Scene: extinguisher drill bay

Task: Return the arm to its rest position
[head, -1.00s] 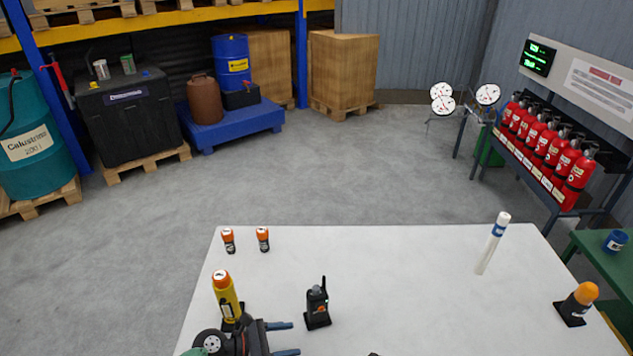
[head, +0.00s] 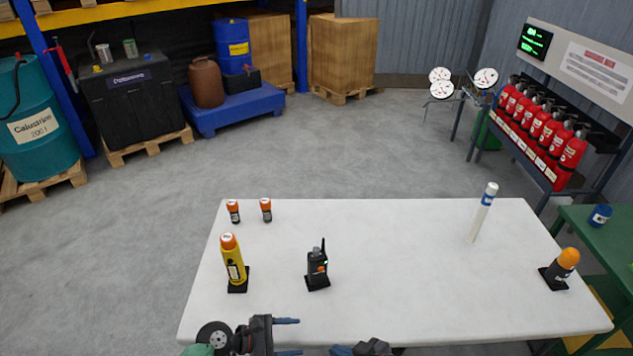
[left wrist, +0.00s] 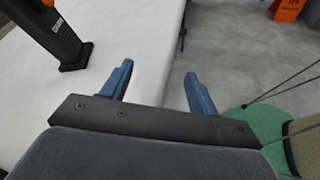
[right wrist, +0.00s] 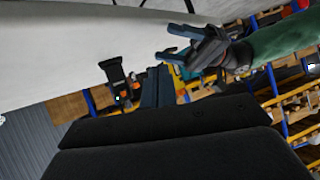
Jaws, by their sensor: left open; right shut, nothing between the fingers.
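My left gripper (head: 290,337) is at the near edge of the white table (head: 400,310), its two blue fingers spread and pointing right in the head view. In the left wrist view its fingers (left wrist: 158,75) are apart with nothing between them. My right gripper (head: 362,349) is partly cut off at the bottom of the head view, right of the left one. In the right wrist view its fingers (right wrist: 157,88) are together and empty. The left gripper also shows in that view (right wrist: 180,43).
The middle of the table is clear. A green bench (head: 590,240) stands at right.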

